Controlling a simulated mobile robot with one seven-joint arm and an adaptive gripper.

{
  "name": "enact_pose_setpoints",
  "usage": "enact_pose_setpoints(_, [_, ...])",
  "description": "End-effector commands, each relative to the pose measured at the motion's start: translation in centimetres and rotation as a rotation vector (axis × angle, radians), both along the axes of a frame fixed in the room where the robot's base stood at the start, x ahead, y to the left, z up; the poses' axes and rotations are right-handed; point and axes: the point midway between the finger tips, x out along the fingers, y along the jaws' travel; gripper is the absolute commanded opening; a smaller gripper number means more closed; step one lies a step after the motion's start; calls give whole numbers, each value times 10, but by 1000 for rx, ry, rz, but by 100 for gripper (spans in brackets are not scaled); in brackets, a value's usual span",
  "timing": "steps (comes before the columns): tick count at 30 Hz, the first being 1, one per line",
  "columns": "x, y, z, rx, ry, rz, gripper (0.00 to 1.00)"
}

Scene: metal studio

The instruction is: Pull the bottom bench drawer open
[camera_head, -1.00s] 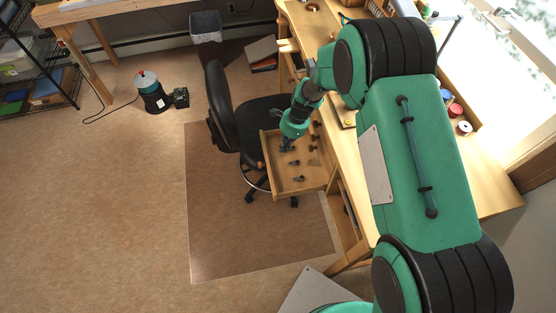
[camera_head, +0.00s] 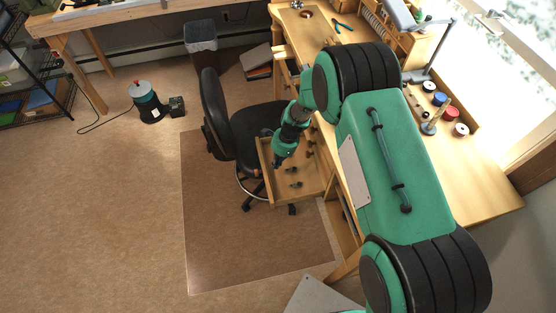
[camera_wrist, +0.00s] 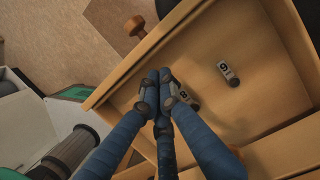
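A pulled-out wooden drawer (camera_head: 310,188) stands out from the bench's left side, with small dark pieces in it; whether it is the bottom one I cannot tell. Its front panel (camera_head: 264,172) faces the chair. My gripper (camera_head: 278,162) points down just inside that front panel. In the wrist view my gripper (camera_wrist: 162,78) has its fingertips together, over the drawer's inside (camera_wrist: 235,50) beside the front wall (camera_wrist: 150,47). Nothing shows between the tips; contact with the wall is unclear. A round wooden knob (camera_wrist: 136,27) sits on the outer side of the front.
A black office chair (camera_head: 215,115) stands close to the drawer front, partly touching it in view. The wooden bench (camera_head: 465,185) carries spools and a lamp. Small numbered pieces (camera_wrist: 228,72) lie in the drawer. Open floor (camera_head: 110,220) lies to the left.

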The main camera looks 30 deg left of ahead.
Motion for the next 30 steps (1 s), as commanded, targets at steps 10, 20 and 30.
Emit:
enact_pose_setpoints(10, [-4, 4, -23, 0, -1, 0, 0])
enact_pose_setpoints(20, [-4, 5, -23, 1, -1, 0, 0])
enact_pose_setpoints(30, [-31, 32, -22, 1, -1, 2, 0])
